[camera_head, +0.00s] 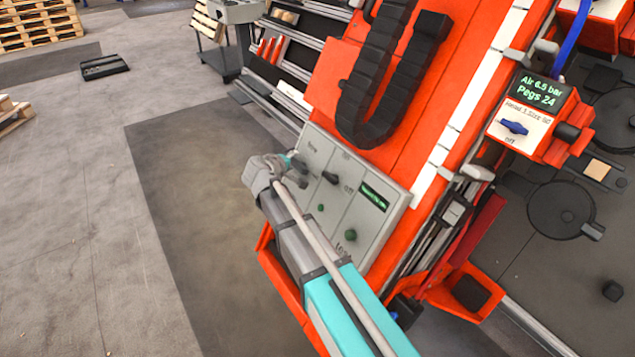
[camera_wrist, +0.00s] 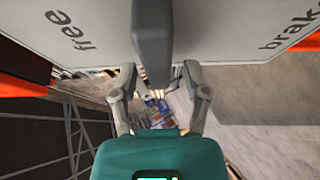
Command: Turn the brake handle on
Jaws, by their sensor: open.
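The brake handle (camera_wrist: 152,40) is a dark grey bar that fills the top middle of the wrist view. It stands out from a light grey panel (camera_wrist: 100,25) between the words "free" on the left and "brak…", cut off, on the right. My gripper (camera_wrist: 158,72) is open, one finger on each side of the handle's lower end. A gap shows on both sides, and I see no clear contact. In the head view my gripper (camera_head: 291,163) is at the upper left of the panel (camera_head: 335,215), largely hiding the handle there.
The panel also has a black knob (camera_head: 330,178) near "off", a green-text display (camera_head: 374,195) and green buttons. An orange gantry body (camera_head: 430,100) rises behind. A second control box (camera_head: 520,128) with a blue knob sits right. Open floor (camera_head: 70,230) lies left.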

